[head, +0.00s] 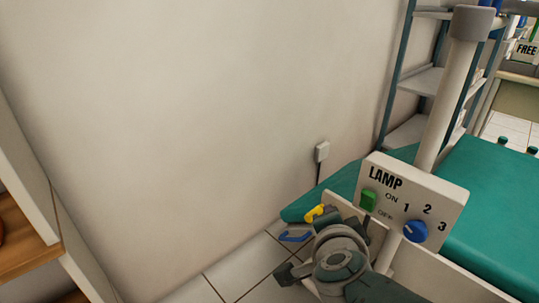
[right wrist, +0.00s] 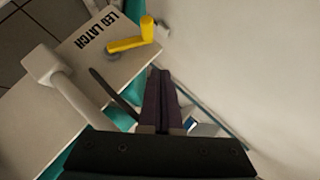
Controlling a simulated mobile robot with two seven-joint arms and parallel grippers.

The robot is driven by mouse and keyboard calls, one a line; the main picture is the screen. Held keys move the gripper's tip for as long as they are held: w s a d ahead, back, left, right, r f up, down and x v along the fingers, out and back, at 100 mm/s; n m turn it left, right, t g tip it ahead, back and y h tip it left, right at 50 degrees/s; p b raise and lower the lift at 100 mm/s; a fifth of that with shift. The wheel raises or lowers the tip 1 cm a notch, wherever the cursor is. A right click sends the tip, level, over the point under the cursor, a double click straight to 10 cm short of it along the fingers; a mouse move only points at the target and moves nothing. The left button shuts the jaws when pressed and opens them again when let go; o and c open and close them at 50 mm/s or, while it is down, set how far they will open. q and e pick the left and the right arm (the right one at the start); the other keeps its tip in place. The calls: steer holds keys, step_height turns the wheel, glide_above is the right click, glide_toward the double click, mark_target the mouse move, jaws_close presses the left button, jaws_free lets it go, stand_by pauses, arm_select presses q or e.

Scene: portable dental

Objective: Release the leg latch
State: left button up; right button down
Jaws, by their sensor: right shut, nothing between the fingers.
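The leg latch is a yellow crank-shaped lever (right wrist: 132,43) on a pale panel (right wrist: 62,95) lettered LEG LATCH in the right wrist view. Its arm runs from a grey pivot to an upright end knob. In the head view the yellow lever (head: 314,213) shows small beside my right arm, partly hidden. My right gripper (right wrist: 157,76) is shut and empty. Its dark fingertips appear just below the lever's knob end in the wrist view; I cannot tell whether they touch it. In the head view my right wrist hides most of the gripper. My left gripper is not in view.
A LAMP panel (head: 412,205) with a green switch (head: 368,200) and blue dial (head: 415,231) stands right of my wrist, near a white post (head: 447,95). A green padded surface (head: 495,205) lies behind. The wall (head: 190,110) is close. A blue piece (head: 295,236) shows low beside the lever.

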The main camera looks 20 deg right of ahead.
arm_select(q)
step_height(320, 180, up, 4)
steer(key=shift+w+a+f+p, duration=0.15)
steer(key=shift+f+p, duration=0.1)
steer(key=shift+p, duration=0.85)
arm_select(e)
steer(key=v, duration=0.4)
steer(key=shift+a+r, duration=0.3)
steer(key=shift+r, duration=0.05)
steer(key=shift+r, duration=0.1)
